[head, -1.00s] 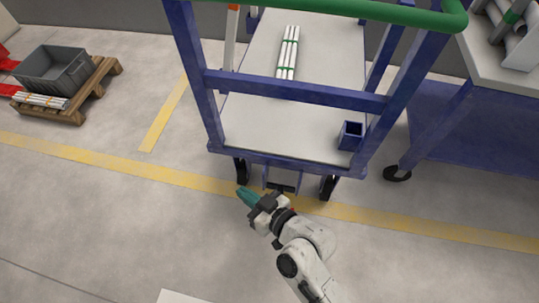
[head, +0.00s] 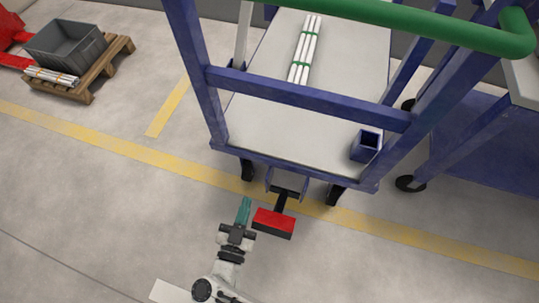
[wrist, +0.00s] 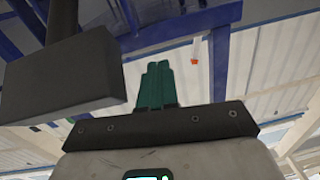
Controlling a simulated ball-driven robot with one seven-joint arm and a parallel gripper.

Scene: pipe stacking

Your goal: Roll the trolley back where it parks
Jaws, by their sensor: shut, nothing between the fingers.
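The trolley (head: 262,158) has a blue frame, a grey deck and a green handle bar (head: 380,13) across its top near end. Its near casters stand close to the yellow floor line. A red pedal (head: 275,220) on a black lever sticks out low from its near side. My gripper (head: 246,212) is shut and empty, its teal fingers just left of the pedal; I cannot tell whether they touch. In the wrist view the shut fingers (wrist: 157,85) point up the picture, and a dark block (wrist: 65,75), seemingly the pedal's underside, fills the left.
White pipes with green bands (head: 305,50) and a blue square holder (head: 366,146) are on the trolley deck. A pallet (head: 85,85) with a grey crate (head: 66,48) is at far left. Yellow lines (head: 120,147) mark open floor.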

